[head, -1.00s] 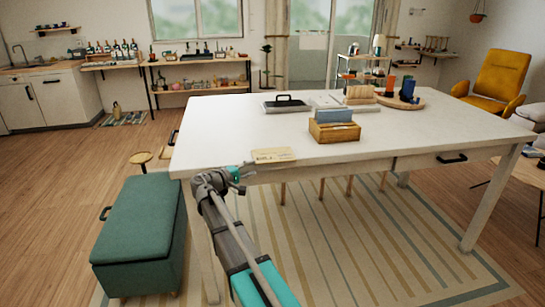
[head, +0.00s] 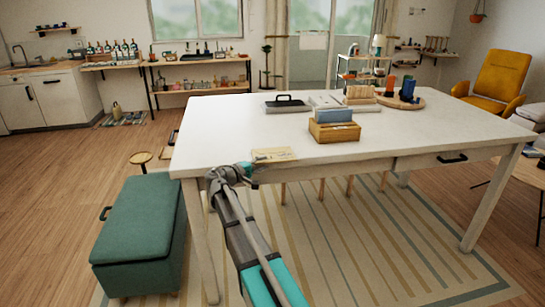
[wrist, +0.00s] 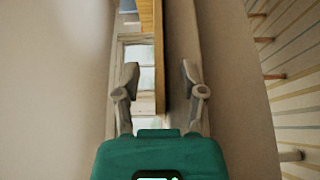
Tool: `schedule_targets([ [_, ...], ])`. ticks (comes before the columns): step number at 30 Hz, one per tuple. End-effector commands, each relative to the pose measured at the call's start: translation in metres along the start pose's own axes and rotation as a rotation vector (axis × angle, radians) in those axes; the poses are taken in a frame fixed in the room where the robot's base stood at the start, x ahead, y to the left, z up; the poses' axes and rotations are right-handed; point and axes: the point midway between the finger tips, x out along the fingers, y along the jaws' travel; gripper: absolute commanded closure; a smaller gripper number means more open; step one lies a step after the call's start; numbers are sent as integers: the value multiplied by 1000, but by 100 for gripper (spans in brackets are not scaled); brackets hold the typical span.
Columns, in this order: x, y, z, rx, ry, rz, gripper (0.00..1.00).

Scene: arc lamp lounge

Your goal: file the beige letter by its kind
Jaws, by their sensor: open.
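The beige letter (head: 274,154) lies flat at the front edge of the white table (head: 220,135), left of the wooden letter box. It has faint markings. The wooden letter box (head: 334,133) stands farther right on the table, with a blue item (head: 334,115) upright in it. My gripper (head: 247,171) is at the table's front edge, just left of and below the letter.
A dark-handled tray (head: 287,105), pale flat items (head: 325,101) and a round wooden board (head: 416,103) with coloured cups stand farther back on the table. A green storage bench (head: 142,225) stands at the left below the table. The left of the tabletop is clear.

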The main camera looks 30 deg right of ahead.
Motion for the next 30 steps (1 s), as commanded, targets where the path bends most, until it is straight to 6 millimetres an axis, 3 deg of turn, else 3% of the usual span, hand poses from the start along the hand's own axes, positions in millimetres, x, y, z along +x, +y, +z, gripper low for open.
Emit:
schedule_targets([
  [18,4,0,0,0,0,0,47],
  [20,4,0,0,0,0,0,55],
  [27,4,0,0,0,-1,0,99],
  [30,4,0,0,0,-1,0,100],
])
